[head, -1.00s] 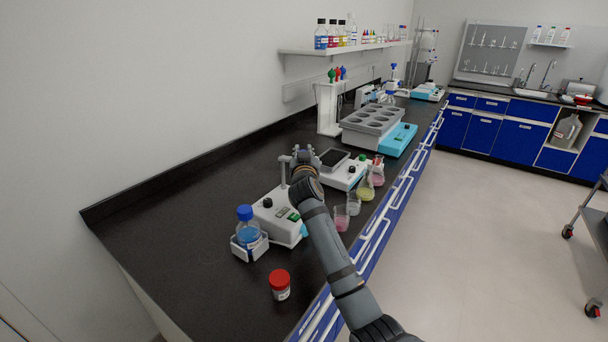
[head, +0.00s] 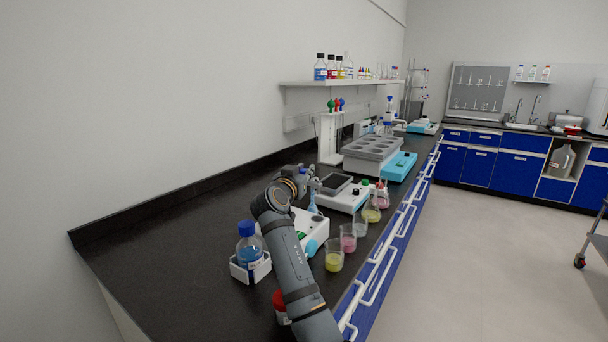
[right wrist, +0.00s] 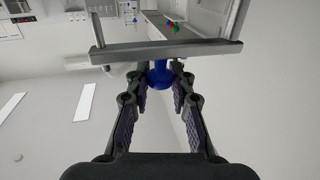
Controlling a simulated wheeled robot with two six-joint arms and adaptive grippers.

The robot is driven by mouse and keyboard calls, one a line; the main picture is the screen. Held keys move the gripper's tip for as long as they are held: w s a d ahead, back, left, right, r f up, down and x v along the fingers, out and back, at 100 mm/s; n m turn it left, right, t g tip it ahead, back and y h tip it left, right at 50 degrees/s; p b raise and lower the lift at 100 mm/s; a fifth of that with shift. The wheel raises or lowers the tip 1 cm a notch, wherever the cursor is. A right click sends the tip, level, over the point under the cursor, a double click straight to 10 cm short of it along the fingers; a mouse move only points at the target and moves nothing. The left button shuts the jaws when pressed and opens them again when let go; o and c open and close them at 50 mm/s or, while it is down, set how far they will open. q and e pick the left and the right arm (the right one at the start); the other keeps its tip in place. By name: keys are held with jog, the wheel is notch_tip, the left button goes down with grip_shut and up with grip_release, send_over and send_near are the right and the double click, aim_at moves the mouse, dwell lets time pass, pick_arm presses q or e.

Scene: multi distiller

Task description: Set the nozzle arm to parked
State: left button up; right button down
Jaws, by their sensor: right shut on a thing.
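The white instrument (head: 317,228) with a green display stands on the black bench, partly hidden behind my right arm. My right gripper (head: 312,184) is above its far side. A small light-blue piece (head: 312,202) hangs just below the gripper. In the right wrist view my gripper (right wrist: 160,88) has its fingers closed around a blue knob-like part (right wrist: 160,73), which I take to be on the nozzle arm. A grey bar (right wrist: 165,50) crosses just beyond the fingertips. The nozzle arm's post is hidden in the head view. My left gripper is not in view.
A blue-capped bottle (head: 247,245) sits in a white holder left of the instrument. A red-capped jar (head: 280,303) is partly behind my arm. Several beakers and flasks, including a yellow one (head: 334,259), line the front edge. A grey multi-well block (head: 370,150) stands farther back.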

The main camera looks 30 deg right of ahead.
jog(key=c, duration=1.1)
grip_release()
jog(key=shift+a, duration=0.1)
jog(key=shift+c, duration=0.2)
jog(key=shift+s+a+f, duration=0.1)
jog(key=shift+s+a, duration=0.15)
jog(key=shift+a, duration=0.05)
jog(key=v, duration=0.6)
jog(key=shift+s+a, duration=0.25)
jog(key=shift+s, duration=0.1)
